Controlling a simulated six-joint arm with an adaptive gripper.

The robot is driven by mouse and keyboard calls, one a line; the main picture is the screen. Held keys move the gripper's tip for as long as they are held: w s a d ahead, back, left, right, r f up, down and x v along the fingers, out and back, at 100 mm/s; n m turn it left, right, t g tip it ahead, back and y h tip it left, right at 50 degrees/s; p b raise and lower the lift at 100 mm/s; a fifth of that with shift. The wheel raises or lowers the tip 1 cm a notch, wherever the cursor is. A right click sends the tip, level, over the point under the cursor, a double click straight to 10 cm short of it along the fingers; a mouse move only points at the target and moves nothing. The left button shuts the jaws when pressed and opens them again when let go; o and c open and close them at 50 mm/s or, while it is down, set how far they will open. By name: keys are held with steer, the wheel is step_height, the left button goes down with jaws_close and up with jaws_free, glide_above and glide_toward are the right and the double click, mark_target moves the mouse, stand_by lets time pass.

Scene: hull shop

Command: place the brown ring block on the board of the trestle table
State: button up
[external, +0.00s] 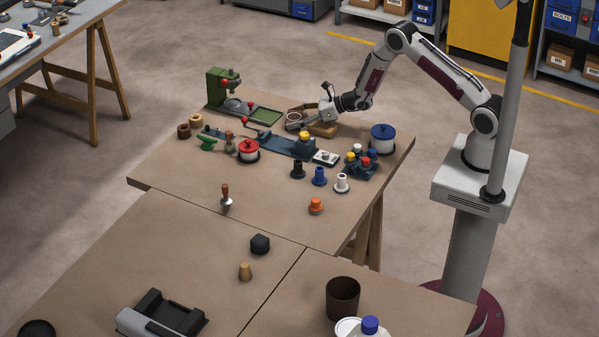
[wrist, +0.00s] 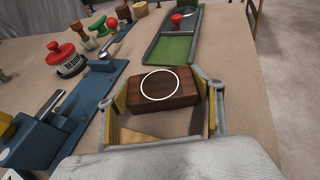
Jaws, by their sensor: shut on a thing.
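The brown ring block (wrist: 166,91), dark wood with a white ring on top, sits between the two fingers of my gripper (wrist: 168,98) in the wrist view. My gripper (external: 300,121) is shut on it, at the far side of the trestle table (external: 270,215) in the external view. The block's white ring (external: 294,116) shows there too. A small tan wooden board (external: 324,131) lies just under and right of my gripper; part of a tan piece (wrist: 140,135) also shows below the block in the wrist view. I cannot tell whether the block touches the surface under it.
A green press (external: 217,90) with a green tray (external: 264,115) stands at the left. A blue bar fixture (external: 280,147) and a red-lidded pot (external: 249,150) are in front. A blue-lidded pot (external: 382,138) stands right. The table's near left part is mostly clear.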

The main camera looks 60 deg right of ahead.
mark_target(296, 116)
steer(key=o, duration=1.4)
steer(key=shift+c, duration=0.2)
steer(key=shift+s, duration=0.2)
steer(key=shift+v, duration=0.85)
steer(key=v, duration=0.3)
steer(key=shift+w+d+r, duration=0.1)
steer(key=shift+w, duration=0.05)
step_height(296, 116, up, 5)
steer(key=shift+f, duration=0.2)
steer(key=shift+r, duration=1.15)
